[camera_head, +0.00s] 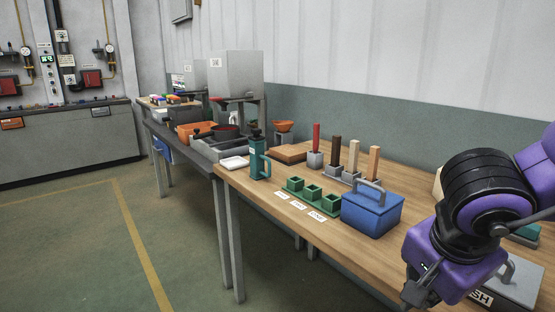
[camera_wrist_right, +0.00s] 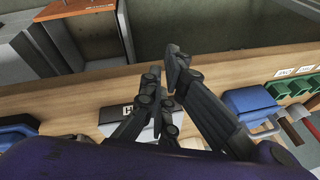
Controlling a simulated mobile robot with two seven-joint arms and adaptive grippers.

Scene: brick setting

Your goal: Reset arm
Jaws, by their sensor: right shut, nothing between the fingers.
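My right arm, purple and black, comes in from the right in the head view. Its right gripper (camera_head: 418,292) points down near the table's front edge, to the right of the blue lidded box (camera_head: 372,208) and apart from it. In the wrist view the right gripper (camera_wrist_right: 166,74) has its dark fingers together with nothing between them. The blue box also shows there (camera_wrist_right: 250,106), to the right of the fingers. My left gripper is in neither view.
On the wooden table (camera_head: 262,198) stand a green three-socket block (camera_head: 312,197), a teal bottle (camera_head: 259,160) and several upright coloured sticks (camera_head: 335,152). A grey lidded box (camera_head: 515,284) is close under my right arm. Open floor (camera_head: 75,230) lies left of the table.

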